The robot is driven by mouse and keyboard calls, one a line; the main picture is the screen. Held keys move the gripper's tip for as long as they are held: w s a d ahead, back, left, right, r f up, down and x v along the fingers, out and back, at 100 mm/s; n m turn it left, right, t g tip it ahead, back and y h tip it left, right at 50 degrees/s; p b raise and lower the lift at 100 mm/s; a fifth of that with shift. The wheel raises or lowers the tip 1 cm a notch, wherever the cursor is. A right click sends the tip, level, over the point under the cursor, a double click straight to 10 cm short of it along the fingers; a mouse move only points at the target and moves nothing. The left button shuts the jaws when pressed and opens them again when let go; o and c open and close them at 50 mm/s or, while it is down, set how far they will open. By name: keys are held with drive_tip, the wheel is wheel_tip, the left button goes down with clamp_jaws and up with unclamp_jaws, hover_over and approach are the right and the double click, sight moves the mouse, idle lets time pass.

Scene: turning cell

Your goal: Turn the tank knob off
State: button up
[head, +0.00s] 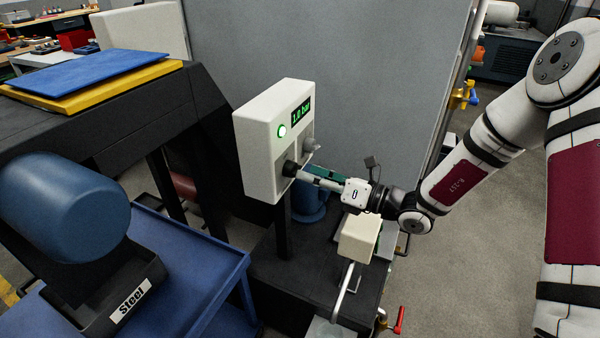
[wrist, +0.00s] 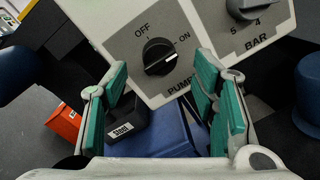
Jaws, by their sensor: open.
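A white control box (head: 265,140) stands on a post and carries a black knob (head: 289,168). In the wrist view the black knob (wrist: 159,56) sits on a grey plate marked OFF, ON and PUMP; its white line points right, roughly toward ON. I see no tank label. My gripper (head: 303,173) is in front of this knob. In the wrist view my gripper (wrist: 162,68) is open, its green-padded fingers on either side of the knob with gaps. I cannot tell whether the fingertips reach past the knob's face.
A second knob (wrist: 243,8) marked BAR is close on the right. A blue cart (head: 190,262) with a Steel-labelled bin is left; a grey panel (head: 330,60) stands behind.

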sight(293, 170)
drive_tip(key=shift+x, duration=1.8)
drive_tip(key=c, duration=1.2)
